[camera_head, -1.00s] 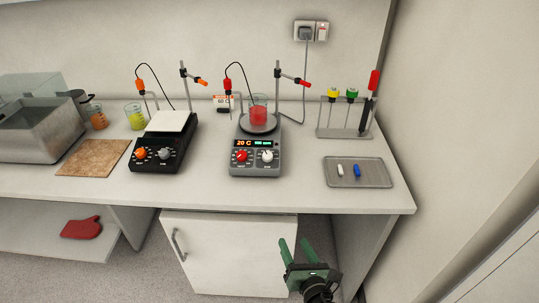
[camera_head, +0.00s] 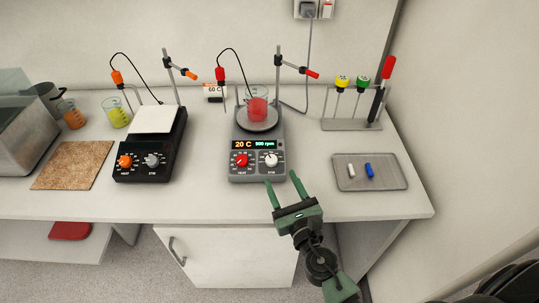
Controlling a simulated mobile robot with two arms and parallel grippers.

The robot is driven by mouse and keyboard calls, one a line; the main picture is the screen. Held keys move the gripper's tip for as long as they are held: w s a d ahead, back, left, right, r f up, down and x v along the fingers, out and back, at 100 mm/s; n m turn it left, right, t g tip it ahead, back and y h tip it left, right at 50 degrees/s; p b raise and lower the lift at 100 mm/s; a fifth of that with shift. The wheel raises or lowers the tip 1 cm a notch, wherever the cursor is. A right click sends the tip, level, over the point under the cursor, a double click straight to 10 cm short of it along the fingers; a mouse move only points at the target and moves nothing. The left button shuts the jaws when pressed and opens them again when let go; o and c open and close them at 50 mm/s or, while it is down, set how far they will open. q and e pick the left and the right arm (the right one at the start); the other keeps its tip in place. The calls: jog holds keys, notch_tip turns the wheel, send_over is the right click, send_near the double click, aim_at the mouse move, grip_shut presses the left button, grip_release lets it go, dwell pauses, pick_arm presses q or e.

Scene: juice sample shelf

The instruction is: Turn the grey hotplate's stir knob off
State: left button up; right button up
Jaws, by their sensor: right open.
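The grey hotplate (camera_head: 256,176) stands on the bench, with a beaker of red liquid (camera_head: 257,108) on its round plate. Its red heat knob (camera_head: 241,160) is at the left of the front panel, and its white stir knob (camera_head: 271,160) is at the right. The display (camera_head: 256,144) shows 20 C and a green rpm reading that looks like 500. My right gripper (camera_head: 282,180) has green fingers spread apart and empty. In the picture its fingertips are just below and right of the stir knob, apart from it. My left gripper is not in view.
A black hotplate (camera_head: 145,175) with an orange and a grey knob stands to the left, beside a cork mat (camera_head: 72,165). A grey tray (camera_head: 395,184) with two small stir bars lies to the right. A clamp stand (camera_head: 278,65) and probe (camera_head: 221,74) rise behind.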

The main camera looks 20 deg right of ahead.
aim_at(273, 163)
jog(key=w, duration=0.3)
jog(key=w+p, duration=0.1)
jog(key=shift+w+r, duration=0.15)
jog(key=shift+r, duration=0.2)
jog(key=shift+w+a+f, duration=0.1)
jog(key=shift+w+f, duration=0.1)
jog(key=shift+w, duration=0.9)
grip_shut()
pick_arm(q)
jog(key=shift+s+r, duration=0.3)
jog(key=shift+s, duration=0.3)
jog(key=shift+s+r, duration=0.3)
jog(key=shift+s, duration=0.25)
